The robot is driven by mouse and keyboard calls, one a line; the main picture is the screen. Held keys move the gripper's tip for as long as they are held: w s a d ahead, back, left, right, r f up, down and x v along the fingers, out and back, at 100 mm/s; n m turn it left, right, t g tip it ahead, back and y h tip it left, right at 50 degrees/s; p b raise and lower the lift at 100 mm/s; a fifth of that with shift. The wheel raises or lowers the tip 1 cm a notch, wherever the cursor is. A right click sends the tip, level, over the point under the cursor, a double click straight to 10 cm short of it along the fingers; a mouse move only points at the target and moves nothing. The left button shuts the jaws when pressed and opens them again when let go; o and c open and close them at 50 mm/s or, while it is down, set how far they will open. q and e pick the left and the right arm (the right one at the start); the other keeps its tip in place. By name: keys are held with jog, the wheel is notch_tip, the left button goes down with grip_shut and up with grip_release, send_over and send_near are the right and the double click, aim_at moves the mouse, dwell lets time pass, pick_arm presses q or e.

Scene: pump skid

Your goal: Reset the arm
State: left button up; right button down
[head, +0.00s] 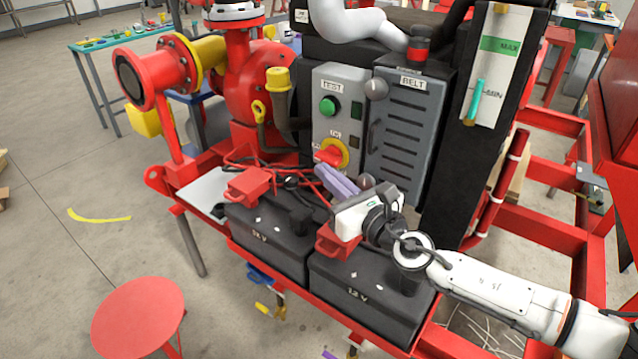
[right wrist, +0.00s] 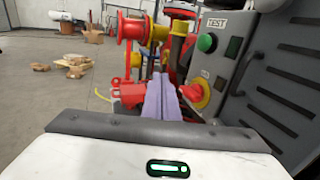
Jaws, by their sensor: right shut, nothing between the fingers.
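My right arm comes in from the lower right in the head view. Its white wrist lies above the black batteries. My right gripper (head: 330,178) has purple fingers that are together, with nothing between them. The fingers point up and left, toward the area before the grey test panel (head: 341,88), just below the red rotary switch on yellow (head: 331,153). In the right wrist view the closed purple fingers (right wrist: 160,92) point forward, left of the switch (right wrist: 198,93). I cannot tell whether they touch anything. My left gripper is not in view.
Two black batteries (head: 262,243) with red terminal covers (head: 247,186) and loose red cables sit in the red skid frame. A grey belt guard (head: 408,130) stands right of the panel. A round red stool (head: 138,317) is at lower left. Open floor lies at the left.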

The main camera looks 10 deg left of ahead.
jog(key=s+a+m+t+h, duration=0.1)
jog(key=s+m, duration=0.4)
jog(key=m, duration=0.1)
jog(key=s+d+f+m+g+h, duration=0.4)
jog(key=s+d+f+m, duration=0.55)
jog(key=m, duration=0.65)
jog(key=s+d+f+m+g+h, duration=0.3)
jog(key=s+d+f+m+h, duration=0.35)
jog(key=s+d+m, duration=0.65)
jog(key=s+d+f+m+g, duration=0.4)
jog(key=s+d+m, duration=0.45)
jog(key=s, duration=0.35)
jog(key=w+a+f+t+y, duration=0.1)
jog(key=w+a+f+t, duration=0.1)
jog(key=f, duration=0.4)
jog(key=w+a+f+t+y, duration=0.1)
jog(key=w+a+f+t, duration=0.1)
jog(key=f, duration=0.4)
jog(key=shift+w+a+n+t, duration=0.25)
jog(key=shift+a+n+t, duration=0.2)
jog(key=shift+t, duration=0.15)
